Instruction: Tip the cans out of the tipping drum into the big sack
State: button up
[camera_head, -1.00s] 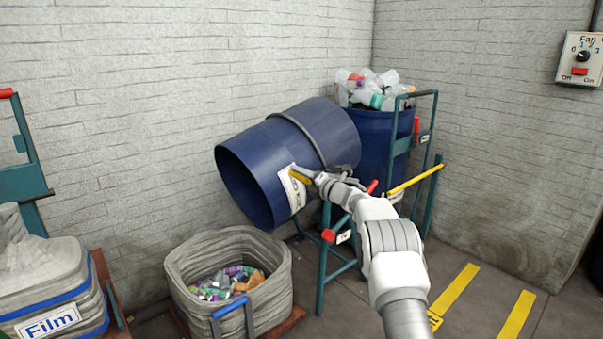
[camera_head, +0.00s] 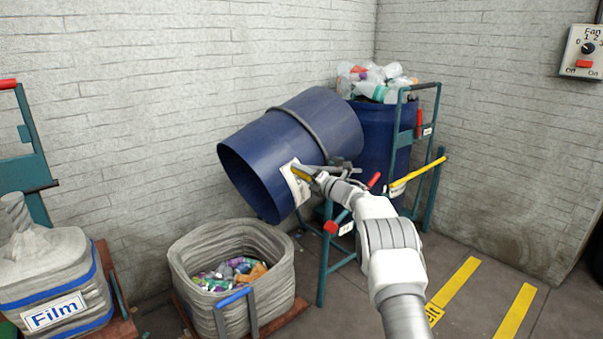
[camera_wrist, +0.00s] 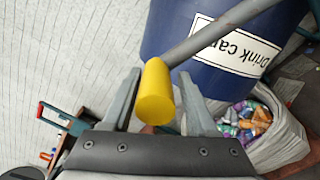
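The blue tipping drum (camera_head: 270,150) hangs tilted in its green stand, its mouth facing down and left over the big sack. Its label, reading "Drink can" in the wrist view (camera_wrist: 235,50), is partly cut off. The grey sack (camera_head: 195,308) stands open below the mouth with several coloured cans (camera_head: 225,275) inside. The inside of the drum is hidden. My gripper (camera_wrist: 160,73) is at the drum's lever, with the yellow grip (camera_wrist: 155,95) between its fingers. A gap shows beside the grip, so the fingers look open around it.
A second blue drum (camera_head: 378,140) full of clear bottles stands behind at the right. A grey "Film" sack (camera_head: 85,285) on a cart stands at the left. A fan switch box (camera_head: 583,52) hangs on the right wall. Floor near the yellow stripes (camera_head: 460,283) is clear.

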jog(key=shift+o, duration=0.7)
jog(key=shift+r, duration=0.25)
jog(key=shift+v, duration=0.9)
jog(key=p+v, duration=0.3)
jog(key=v, duration=1.2)
jog(key=shift+s+d, duration=0.15)
jog(key=shift+s, duration=0.1)
